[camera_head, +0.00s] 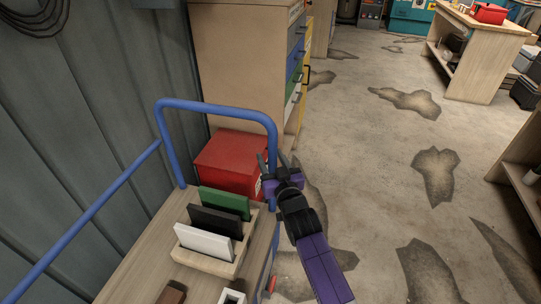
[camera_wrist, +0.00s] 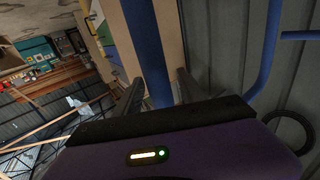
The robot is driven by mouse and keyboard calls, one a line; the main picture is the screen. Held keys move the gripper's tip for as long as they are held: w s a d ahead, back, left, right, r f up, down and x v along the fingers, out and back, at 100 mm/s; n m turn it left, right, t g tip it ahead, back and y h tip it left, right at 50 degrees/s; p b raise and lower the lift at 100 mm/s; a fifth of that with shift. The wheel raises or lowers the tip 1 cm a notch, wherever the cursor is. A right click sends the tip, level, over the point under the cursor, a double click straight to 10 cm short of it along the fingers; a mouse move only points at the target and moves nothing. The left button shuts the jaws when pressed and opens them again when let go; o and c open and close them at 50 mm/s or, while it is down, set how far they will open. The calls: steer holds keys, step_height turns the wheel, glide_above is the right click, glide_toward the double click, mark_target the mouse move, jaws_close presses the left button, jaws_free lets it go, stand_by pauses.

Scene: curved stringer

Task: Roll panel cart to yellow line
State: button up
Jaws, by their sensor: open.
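The panel cart has a wooden deck (camera_head: 143,258) and a blue tube handle (camera_head: 215,106) at its far end. Green (camera_head: 224,203), black (camera_head: 215,221) and white (camera_head: 204,243) panels stand in a wooden slotted rack on it. My gripper (camera_head: 272,160) is at the right upright of the handle, its jaws open. In the wrist view the blue tube (camera_wrist: 147,50) runs between the two fingers (camera_wrist: 158,92), with a gap at each side. No yellow line shows on the floor.
A red box (camera_head: 232,163) stands at the far end of the cart. A drawer cabinet (camera_head: 245,60) is beyond it, and a grey corrugated wall (camera_head: 80,120) is on the left. The stained concrete floor (camera_head: 380,150) is open to the right, with workbenches (camera_head: 476,55) along the far right.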

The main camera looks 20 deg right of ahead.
steer(key=shift+w, duration=0.65)
jaws_close()
stand_by(1.0)
